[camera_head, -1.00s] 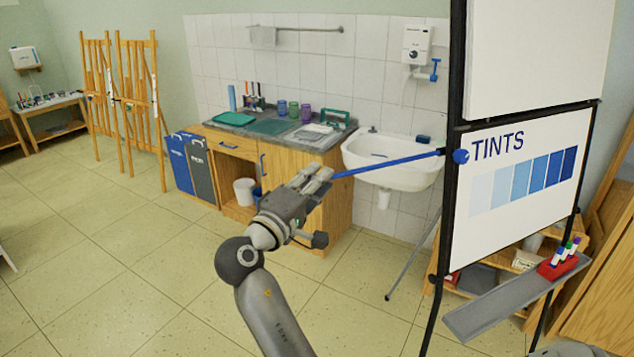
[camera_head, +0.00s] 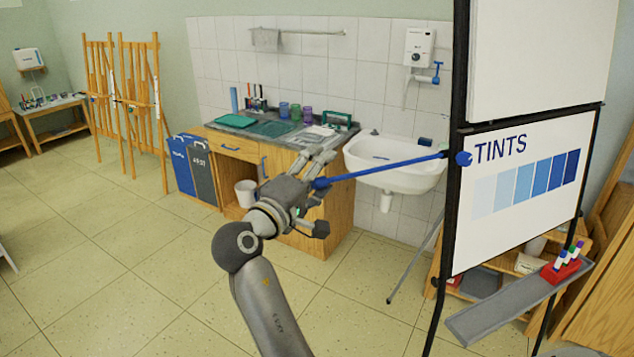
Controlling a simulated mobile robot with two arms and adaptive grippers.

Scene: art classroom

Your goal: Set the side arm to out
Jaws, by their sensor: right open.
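The side arm (camera_head: 390,164) is a thin blue rod. My left gripper is not in view.
A white sink (camera_head: 395,178) and a wooden counter (camera_head: 330,215) stand behind the rod. The stand's board reads TINTS (camera_head: 525,185), above a grey tray (camera_head: 515,303) with a red marker holder (camera_head: 560,270). Open tiled floor lies to the left.

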